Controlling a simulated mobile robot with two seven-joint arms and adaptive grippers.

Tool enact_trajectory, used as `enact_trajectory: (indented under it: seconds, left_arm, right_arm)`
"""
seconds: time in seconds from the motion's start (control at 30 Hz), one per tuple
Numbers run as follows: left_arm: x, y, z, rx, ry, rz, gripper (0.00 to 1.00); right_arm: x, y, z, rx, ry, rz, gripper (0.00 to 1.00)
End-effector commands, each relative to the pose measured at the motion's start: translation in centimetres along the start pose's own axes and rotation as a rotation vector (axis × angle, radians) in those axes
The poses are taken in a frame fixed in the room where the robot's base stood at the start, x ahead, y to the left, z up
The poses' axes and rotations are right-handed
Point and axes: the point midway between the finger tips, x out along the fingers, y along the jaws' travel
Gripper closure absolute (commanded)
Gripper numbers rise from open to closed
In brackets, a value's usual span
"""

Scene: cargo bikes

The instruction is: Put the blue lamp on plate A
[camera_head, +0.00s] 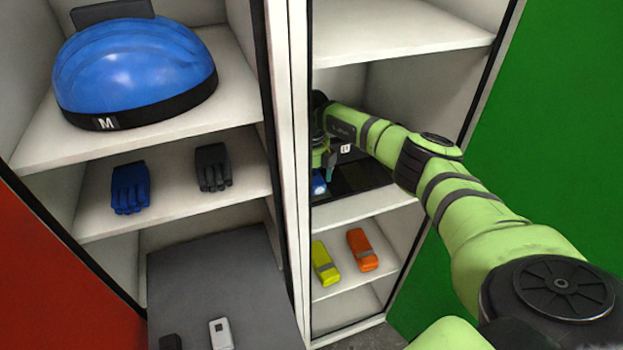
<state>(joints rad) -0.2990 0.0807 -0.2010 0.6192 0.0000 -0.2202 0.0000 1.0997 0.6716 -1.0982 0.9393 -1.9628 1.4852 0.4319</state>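My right arm comes in from the right and reaches into the right cabinet's middle compartment. Its gripper (325,170) points down there, small and partly hidden by its own wrist. A small blue lamp (319,186) with a pale, bright spot is just below the gripper, at the left side of the shelf. I cannot tell if the fingers touch it. Dark plates (350,180) lie on this shelf, partly behind my arm. A small white mark (346,149) shows above them, too small to read. I cannot tell which plate is A. My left gripper is out of view.
A white divider (299,150) stands close left of my gripper. A shelf (400,35) is above it. Yellow (324,263) and orange (362,250) packs lie on the shelf below.

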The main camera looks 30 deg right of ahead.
Motion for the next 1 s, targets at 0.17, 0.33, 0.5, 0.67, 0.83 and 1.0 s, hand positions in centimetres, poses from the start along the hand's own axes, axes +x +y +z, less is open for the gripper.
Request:
enact_trajectory:
  seconds: [0.17, 0.33, 0.5, 0.67, 0.83, 1.0]
  left_arm:
    - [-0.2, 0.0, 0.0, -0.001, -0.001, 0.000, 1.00]
    - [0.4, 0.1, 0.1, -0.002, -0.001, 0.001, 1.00]
    - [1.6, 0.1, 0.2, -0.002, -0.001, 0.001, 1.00]
    - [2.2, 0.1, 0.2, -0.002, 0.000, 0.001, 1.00]
    - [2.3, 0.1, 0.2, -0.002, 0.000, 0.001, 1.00]
    - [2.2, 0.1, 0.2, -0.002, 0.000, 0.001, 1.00]
  right_arm:
    - [-0.2, 0.0, 0.0, 0.000, 0.000, 0.000, 0.21]
    - [-1.7, -0.1, 0.1, 0.001, -0.004, 0.000, 0.21]
    - [-4.7, -0.1, 0.1, 0.001, -0.005, 0.001, 0.21]
    - [-6.9, 0.0, 0.1, 0.000, -0.003, 0.000, 0.21]
    - [-7.9, 0.0, 0.0, 0.001, 0.000, 0.000, 0.21]
    - [-7.9, 0.0, 0.0, 0.001, 0.000, 0.000, 0.21]
